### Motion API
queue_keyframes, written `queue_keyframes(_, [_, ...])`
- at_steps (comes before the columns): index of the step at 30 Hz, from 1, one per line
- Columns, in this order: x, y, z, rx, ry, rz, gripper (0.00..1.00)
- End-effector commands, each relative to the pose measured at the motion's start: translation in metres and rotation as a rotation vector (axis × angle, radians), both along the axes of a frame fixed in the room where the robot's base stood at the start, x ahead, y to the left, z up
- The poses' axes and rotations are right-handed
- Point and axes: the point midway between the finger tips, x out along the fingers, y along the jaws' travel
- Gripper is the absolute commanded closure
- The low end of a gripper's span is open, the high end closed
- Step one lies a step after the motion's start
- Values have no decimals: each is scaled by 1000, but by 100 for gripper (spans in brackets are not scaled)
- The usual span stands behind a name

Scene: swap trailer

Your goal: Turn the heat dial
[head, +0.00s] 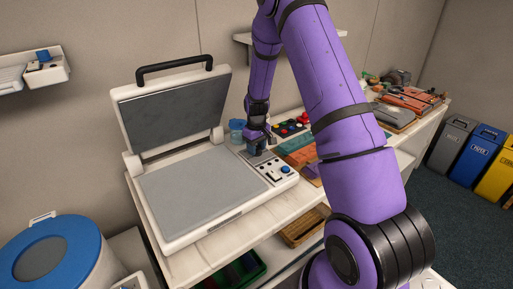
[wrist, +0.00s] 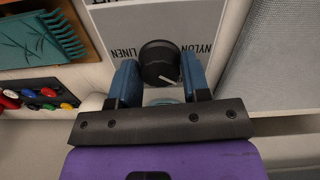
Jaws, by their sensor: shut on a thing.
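The pointer slants toward the lower right in that view. In the head view my gripper (head: 259,148) reaches down to the far end of the control panel (head: 272,170) beside the open heat press (head: 195,190), and hides the dial there.
The press lid (head: 175,108) stands raised. A blue cup (head: 236,130) is behind my gripper. Bins (head: 487,146) stand at far right.

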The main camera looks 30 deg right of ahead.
Motion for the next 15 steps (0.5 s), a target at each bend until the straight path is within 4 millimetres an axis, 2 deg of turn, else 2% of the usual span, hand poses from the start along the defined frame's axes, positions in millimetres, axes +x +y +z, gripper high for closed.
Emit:
queue_keyframes(6, [0, 0, 0, -1, -1, -170, 80])
queue_keyframes(15, [0, 0, 0, -1, -1, -324, 80])
